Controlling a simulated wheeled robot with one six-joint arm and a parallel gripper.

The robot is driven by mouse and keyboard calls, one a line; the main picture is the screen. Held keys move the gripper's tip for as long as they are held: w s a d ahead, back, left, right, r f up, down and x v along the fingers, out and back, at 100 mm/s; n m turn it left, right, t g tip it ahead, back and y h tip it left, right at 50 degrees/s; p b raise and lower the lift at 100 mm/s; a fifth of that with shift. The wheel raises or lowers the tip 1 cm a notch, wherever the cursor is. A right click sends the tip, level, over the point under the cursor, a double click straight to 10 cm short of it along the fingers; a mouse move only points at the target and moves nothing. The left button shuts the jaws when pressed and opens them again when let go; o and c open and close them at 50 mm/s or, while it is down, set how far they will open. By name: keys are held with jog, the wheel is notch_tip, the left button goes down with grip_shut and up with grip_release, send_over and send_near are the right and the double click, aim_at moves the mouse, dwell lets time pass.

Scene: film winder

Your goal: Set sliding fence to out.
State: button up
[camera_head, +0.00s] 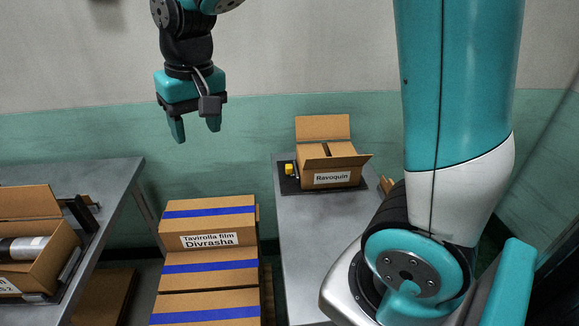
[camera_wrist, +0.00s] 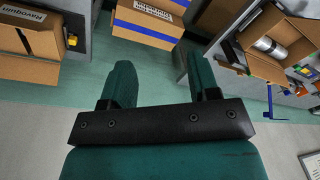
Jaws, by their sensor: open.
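My gripper (camera_head: 195,129) hangs in the air in front of the wall, above and behind the stacked cartons, fingers down, open and empty. Its two fingers also show apart in the wrist view (camera_wrist: 160,75). No part is clearly recognisable as the sliding fence. A dark frame (camera_head: 75,225) runs along the right side of an open carton (camera_head: 62,242) on the left table, with a small fitting (camera_head: 92,204) at its far end. In the wrist view that carton (camera_wrist: 258,68) is at upper right, with a blue bar (camera_wrist: 270,102) near it. My gripper touches none of these.
Blue-taped cartons (camera_head: 212,223) stand stacked between the left table (camera_head: 120,190) and the grey right table (camera_head: 300,230). An open Ravoquin carton (camera_head: 333,179) sits on the right table beside a yellow part (camera_head: 289,169). My arm covers the right side.

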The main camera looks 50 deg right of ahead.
jog(key=w+d+f+m+g+h+b, duration=0.1)
jog(key=w+d+f+m+h, duration=0.15)
jog(key=w+d+m, duration=0.5)
jog(key=w+d+f+m+g+h, duration=0.1)
jog(key=w+d+f+m, duration=0.35)
jog(key=w+d, duration=0.45)
jog(key=m+g+b, duration=0.2)
jog(key=m+b, duration=1)
jog(key=m, duration=0.1)
send_over(290, 165)
jog(key=w+a, duration=0.2)
jog(key=a, duration=0.1)
notch_tip(290, 165, down, 20)
jog(key=shift+h, duration=0.25)
jog(key=x, duration=0.7)
jog(key=shift+s+d+f+p, duration=0.2)
jog(key=shift+d+f+p, duration=0.05)
jog(key=shift+d+p, duration=0.1)
